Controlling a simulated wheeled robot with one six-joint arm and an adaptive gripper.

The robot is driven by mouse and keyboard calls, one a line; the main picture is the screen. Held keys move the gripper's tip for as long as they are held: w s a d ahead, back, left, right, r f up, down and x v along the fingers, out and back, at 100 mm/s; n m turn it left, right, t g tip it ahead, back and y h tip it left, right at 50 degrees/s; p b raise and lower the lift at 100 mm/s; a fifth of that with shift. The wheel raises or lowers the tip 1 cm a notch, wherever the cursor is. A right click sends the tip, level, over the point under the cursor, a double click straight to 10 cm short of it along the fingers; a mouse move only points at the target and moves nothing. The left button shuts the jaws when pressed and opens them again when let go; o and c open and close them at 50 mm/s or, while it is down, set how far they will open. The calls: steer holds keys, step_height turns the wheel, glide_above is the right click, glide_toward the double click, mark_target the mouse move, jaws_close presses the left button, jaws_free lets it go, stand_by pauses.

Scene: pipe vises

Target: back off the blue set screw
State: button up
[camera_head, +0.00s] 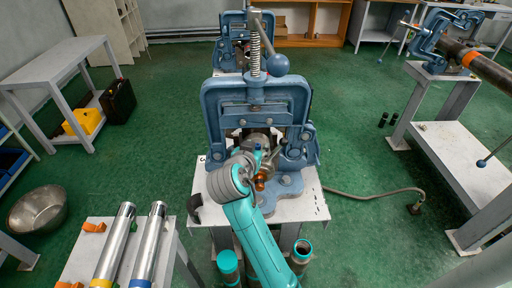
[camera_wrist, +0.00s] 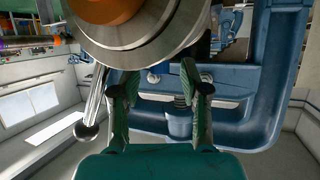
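The blue pipe vise (camera_head: 256,100) stands on a pale bench ahead of me, with a spring-loaded screw and a ball-ended lever on top. A small bright blue piece (camera_head: 258,148), perhaps the set screw, shows beside my gripper at the vise's middle; its details are too small to tell. My gripper (camera_wrist: 158,78) reaches in front of the vise; its two green-black fingers are apart with nothing held between them. The vise's blue frame (camera_wrist: 262,75) fills the wrist view behind the fingers. A grey collar with an orange centre (camera_wrist: 105,8) sits close above the fingers.
A metal rod with a ball end (camera_wrist: 84,130) hangs left of the fingers in the wrist view. Steel pipes (camera_head: 115,245) lie on a table at front left. A second vise (camera_head: 440,45) stands at right. A hose (camera_head: 370,194) crosses the green floor.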

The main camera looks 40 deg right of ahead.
jaws_close()
steer(key=shift+s+d+n+t+y, duration=0.2)
steer(key=shift+n+t+y, duration=0.4)
steer(key=shift+n, duration=0.1)
steer(key=shift+n+t+y, duration=0.7)
steer(key=shift+n+y, duration=0.1)
steer(key=shift+n, duration=0.1)
steer(key=shift+o, duration=0.5)
jaws_free()
